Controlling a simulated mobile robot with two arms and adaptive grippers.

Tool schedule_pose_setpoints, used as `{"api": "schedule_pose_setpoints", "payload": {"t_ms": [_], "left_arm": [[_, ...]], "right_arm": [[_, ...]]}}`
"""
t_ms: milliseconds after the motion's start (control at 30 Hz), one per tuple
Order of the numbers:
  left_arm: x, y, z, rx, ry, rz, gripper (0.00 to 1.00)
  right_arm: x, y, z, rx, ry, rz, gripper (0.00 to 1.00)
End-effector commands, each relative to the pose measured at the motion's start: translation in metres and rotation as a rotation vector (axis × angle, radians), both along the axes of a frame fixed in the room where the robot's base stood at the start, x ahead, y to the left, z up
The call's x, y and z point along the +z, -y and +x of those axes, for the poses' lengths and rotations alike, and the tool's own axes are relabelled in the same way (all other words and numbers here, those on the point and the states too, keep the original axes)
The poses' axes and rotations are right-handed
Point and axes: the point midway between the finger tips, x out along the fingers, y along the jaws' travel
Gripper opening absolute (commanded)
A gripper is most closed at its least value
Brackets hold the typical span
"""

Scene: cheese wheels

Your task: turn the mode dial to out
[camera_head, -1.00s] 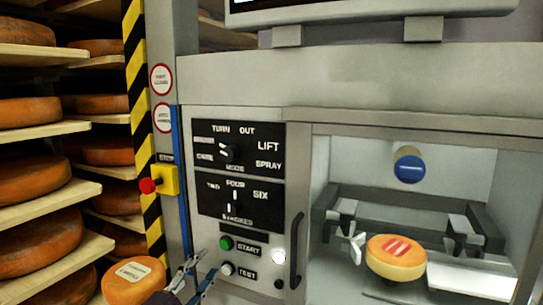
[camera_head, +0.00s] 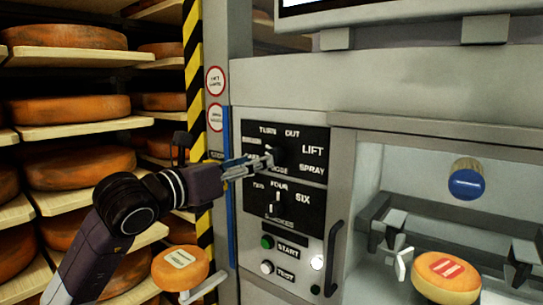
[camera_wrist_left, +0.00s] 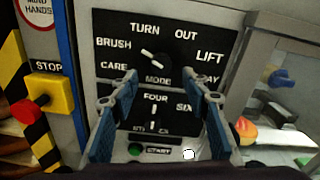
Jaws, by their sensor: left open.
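The mode dial (camera_wrist_left: 156,64) is a black knob with a white pointer mark on the upper black panel (camera_wrist_left: 215,42). In the left wrist view its mark points up and left, toward the side of BRUSH and TURN; OUT is printed at upper right. My left gripper (camera_head: 270,159) is in front of this panel at the dial, partly covering it in the head view. In the left wrist view its open blue-grey fingers (camera_wrist_left: 160,82) stand on either side just below the dial, with nothing between them. Contact with the dial cannot be told. My right gripper is not in view.
Below are the strokes dial (camera_wrist_left: 153,117), green START button (camera_head: 267,242) and white TEST button (camera_head: 267,267). A red stop button (camera_wrist_left: 27,110) sits on a yellow box at left. A door handle (camera_head: 333,258) and a cheese wheel (camera_head: 447,277) in the open chamber are at right. Cheese shelves fill the left.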

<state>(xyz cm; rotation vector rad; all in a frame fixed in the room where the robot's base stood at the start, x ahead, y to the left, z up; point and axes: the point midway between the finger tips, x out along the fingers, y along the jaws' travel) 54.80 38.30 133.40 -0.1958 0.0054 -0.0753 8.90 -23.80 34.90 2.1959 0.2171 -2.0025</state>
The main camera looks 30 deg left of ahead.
Motion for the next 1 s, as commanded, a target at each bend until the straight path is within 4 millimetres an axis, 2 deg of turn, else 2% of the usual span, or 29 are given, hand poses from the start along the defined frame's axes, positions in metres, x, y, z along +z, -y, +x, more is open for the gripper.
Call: {"api": "schedule_pose_setpoints", "payload": {"t_ms": [100,400,800,1000], "left_arm": [[0.004,0.002,0.018,-0.001,-0.002,-0.003,0.43],[0.003,0.005,0.055,-0.003,-0.001,-0.003,0.43],[-0.001,0.006,0.063,-0.004,-0.001,0.0,0.43],[-0.001,0.006,0.063,-0.004,-0.001,-0.001,0.22]], "right_arm": [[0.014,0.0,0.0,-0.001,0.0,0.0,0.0],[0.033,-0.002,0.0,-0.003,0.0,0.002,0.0],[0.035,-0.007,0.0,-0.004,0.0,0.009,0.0],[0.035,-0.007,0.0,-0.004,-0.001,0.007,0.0]]}}
